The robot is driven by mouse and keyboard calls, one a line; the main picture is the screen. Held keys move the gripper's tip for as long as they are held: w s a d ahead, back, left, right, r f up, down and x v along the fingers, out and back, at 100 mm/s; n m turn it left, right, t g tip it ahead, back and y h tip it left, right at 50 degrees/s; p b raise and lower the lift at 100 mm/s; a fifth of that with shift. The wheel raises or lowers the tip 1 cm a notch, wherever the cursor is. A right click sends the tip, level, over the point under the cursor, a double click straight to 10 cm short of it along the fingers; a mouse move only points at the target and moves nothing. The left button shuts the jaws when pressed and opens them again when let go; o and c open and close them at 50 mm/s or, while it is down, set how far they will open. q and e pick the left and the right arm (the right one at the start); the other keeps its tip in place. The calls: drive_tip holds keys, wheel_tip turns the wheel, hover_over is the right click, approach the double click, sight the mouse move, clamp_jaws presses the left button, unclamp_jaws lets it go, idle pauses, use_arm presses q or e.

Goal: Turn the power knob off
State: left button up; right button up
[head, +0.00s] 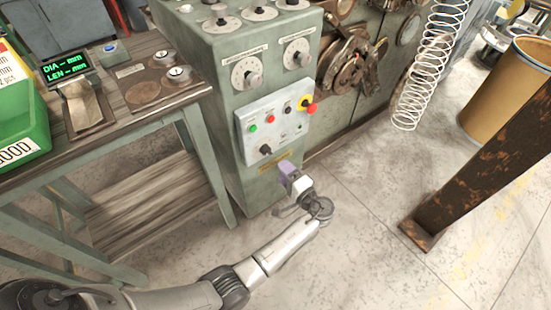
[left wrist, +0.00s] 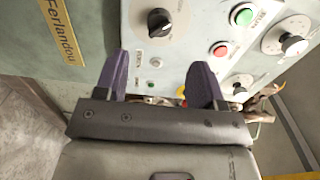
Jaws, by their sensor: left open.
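The black power knob (head: 265,150) sits at the lower left of the light grey control panel (head: 275,122) on the green machine. In the left wrist view the knob (left wrist: 158,20) shows at the top, with a pale mark on its face. My left gripper (head: 287,172) is just below the panel, lower right of the knob. In the left wrist view its two purple fingers (left wrist: 161,65) are spread apart with nothing between them. They look apart from the knob. My right gripper is not in view.
The panel also carries a green button (head: 253,129), a red button (head: 270,119) and a red-and-yellow emergency stop (head: 308,107). A wooden-topped bench (head: 135,95) stands left. A hanging spring (head: 425,70) and a rusty beam (head: 480,165) are at right. The floor in front is clear.

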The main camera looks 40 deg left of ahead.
use_arm(q)
drive_tip(key=p+v, duration=0.1)
drive_tip(key=v, duration=0.3)
drive_tip(key=shift+s+d, duration=0.1)
drive_tip(key=shift+d, duration=0.1)
drive_tip(key=shift+f, duration=0.1)
idle(0.4)
